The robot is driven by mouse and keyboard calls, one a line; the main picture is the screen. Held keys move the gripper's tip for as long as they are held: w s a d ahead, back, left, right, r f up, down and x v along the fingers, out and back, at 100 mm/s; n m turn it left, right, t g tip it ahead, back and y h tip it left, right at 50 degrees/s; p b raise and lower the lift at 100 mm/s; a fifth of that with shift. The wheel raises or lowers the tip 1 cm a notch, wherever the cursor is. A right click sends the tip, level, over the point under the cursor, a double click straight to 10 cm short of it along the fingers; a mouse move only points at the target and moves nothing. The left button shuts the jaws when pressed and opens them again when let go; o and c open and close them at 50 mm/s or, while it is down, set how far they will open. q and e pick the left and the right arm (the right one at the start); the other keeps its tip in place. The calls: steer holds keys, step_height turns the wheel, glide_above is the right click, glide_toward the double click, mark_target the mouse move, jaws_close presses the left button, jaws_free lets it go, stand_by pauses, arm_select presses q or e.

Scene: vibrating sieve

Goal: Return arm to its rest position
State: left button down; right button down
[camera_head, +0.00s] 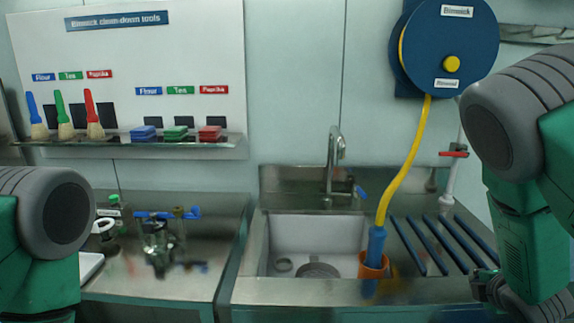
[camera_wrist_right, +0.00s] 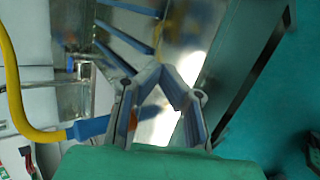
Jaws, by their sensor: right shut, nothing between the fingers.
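My right arm (camera_head: 525,230) comes down at the right edge of the head view. Its gripper (camera_head: 488,285) is partly visible low at the right, near the ribbed drainboard. In the right wrist view the gripper's fingers (camera_wrist_right: 174,88) come together at the tips, with nothing held between them. My left arm (camera_head: 45,235) shows at the lower left of the head view, but its gripper is out of the picture.
A sink (camera_head: 318,240) with a tap (camera_head: 333,165) stands in the middle. A yellow hose (camera_head: 408,165) hangs from a blue reel (camera_head: 450,45) into an orange holder (camera_head: 373,267). Blue drainboard ribs (camera_head: 432,245) lie beside my right gripper. Brushes (camera_head: 65,120) stand on the wall shelf.

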steer(key=s+a+f+m+g+y+b, duration=0.1)
steer(key=s+a+f+m+g, duration=0.3)
steer(key=s+f, duration=0.5)
steer(key=s+a+f+m+g+y+b, duration=0.1)
steer(key=s+a+f+m+g+b, duration=0.1)
steer(key=s+a+f+m, duration=0.5)
steer(key=s+a+f+m+g, duration=0.2)
steer(key=s+a+f, duration=0.1)
steer(key=s, duration=0.6)
steer(key=s+a+f+m+g+y+b, duration=0.1)
steer(key=s+a+f+m, duration=0.1)
steer(key=s, duration=0.7)
step_height(320, 180, down, 3)
steer(key=shift+a+r+m+g, duration=0.2)
steer(key=shift+a+m+g, duration=0.2)
steer(key=shift+m, duration=0.2)
steer(key=shift+w, duration=0.1)
